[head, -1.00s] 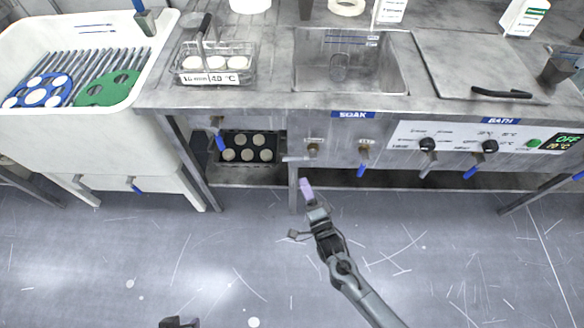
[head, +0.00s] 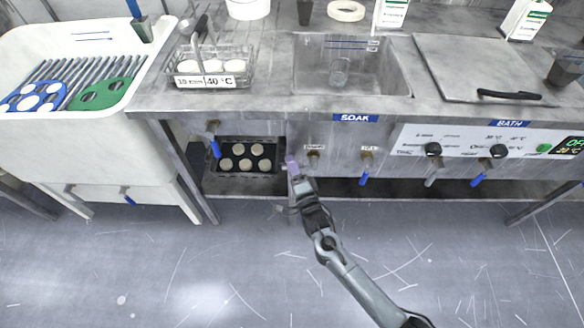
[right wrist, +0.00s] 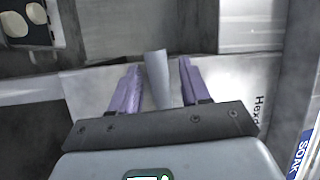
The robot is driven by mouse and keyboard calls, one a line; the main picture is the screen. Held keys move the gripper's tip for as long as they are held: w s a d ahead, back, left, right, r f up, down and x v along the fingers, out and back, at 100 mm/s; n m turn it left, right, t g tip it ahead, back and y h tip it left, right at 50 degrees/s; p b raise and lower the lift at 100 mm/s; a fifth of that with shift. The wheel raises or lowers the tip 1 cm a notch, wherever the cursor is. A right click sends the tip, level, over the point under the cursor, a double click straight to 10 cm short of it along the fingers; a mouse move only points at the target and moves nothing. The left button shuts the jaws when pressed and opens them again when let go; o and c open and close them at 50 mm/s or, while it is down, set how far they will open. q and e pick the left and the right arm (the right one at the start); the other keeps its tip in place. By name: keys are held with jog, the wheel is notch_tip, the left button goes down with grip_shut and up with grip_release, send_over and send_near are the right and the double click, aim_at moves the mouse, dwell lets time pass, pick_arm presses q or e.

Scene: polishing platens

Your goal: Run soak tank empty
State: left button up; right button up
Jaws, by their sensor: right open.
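The soak tank (head: 310,75) is a steel basin in the bench, with a blue SOAK label (head: 355,117) below it; a clear beaker-like shape (head: 340,72) shows inside. Below its front are two valves: a left one (head: 313,157) and a right one with a blue lever (head: 365,178) hanging down. My right gripper (head: 292,163) is at the left valve and hides its lever in the head view. In the right wrist view my right gripper (right wrist: 157,85) is open, with a grey lever (right wrist: 157,78) between its purple fingers, nearer the left one. Whether it touches is unclear.
A black tray with pale discs (head: 249,172) sits under the bench left of my right gripper. Another blue-levered valve (head: 215,146) is above it. The bath control panel (head: 470,147) is to the right. A wire basket (head: 212,72) stands on the bench. The floor is clear.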

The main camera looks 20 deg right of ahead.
jog(key=shift+w, duration=0.1)
jog(key=shift+c, duration=0.3)
grip_shut()
